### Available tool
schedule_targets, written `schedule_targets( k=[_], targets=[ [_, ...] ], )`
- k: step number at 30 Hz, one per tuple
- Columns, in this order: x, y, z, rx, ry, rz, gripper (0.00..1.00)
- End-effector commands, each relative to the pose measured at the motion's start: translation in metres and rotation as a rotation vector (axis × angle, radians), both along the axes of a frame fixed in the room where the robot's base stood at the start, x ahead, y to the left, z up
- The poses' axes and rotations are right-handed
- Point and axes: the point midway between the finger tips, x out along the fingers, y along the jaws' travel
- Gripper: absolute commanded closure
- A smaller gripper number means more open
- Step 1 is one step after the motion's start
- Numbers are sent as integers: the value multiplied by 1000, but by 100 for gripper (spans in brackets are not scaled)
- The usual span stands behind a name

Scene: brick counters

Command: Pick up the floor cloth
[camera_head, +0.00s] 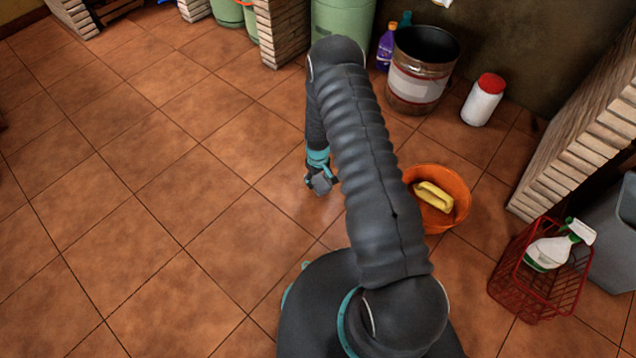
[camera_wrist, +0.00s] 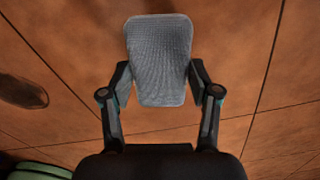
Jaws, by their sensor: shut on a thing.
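The floor cloth (camera_wrist: 158,62) is a grey, woven-looking, roughly rectangular piece in the middle of the wrist view. My gripper (camera_wrist: 160,84) is shut on it, with one finger at each side edge. In the head view, my gripper (camera_head: 320,182) points down over the tiles left of my arm, and the grey cloth shows small at its fingertips. My arm hides part of the floor. I cannot tell exactly how high the cloth is above the tiles.
An orange basin (camera_head: 462,188) holding a yellow sponge-like thing (camera_head: 434,197) stands right of my arm. A red basket (camera_head: 508,272) with a spray bottle (camera_head: 548,252) is further right. A metal bucket (camera_head: 418,85), purple bottle (camera_head: 386,48) and white jar (camera_head: 482,102) stand behind. Left floor is clear.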

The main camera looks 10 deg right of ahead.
Motion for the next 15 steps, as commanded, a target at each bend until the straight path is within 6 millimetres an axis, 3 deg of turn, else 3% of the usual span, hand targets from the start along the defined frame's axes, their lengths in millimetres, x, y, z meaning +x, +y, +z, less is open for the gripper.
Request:
schedule_targets(
  k=[1,6,15],
  targets=[
    [-2,-4,12,-1,-1,-2,70],
    [-33,-32,35,0,-1,-5,70],
    [-71,-68,65,-1,-1,-2,70]
  ],
)
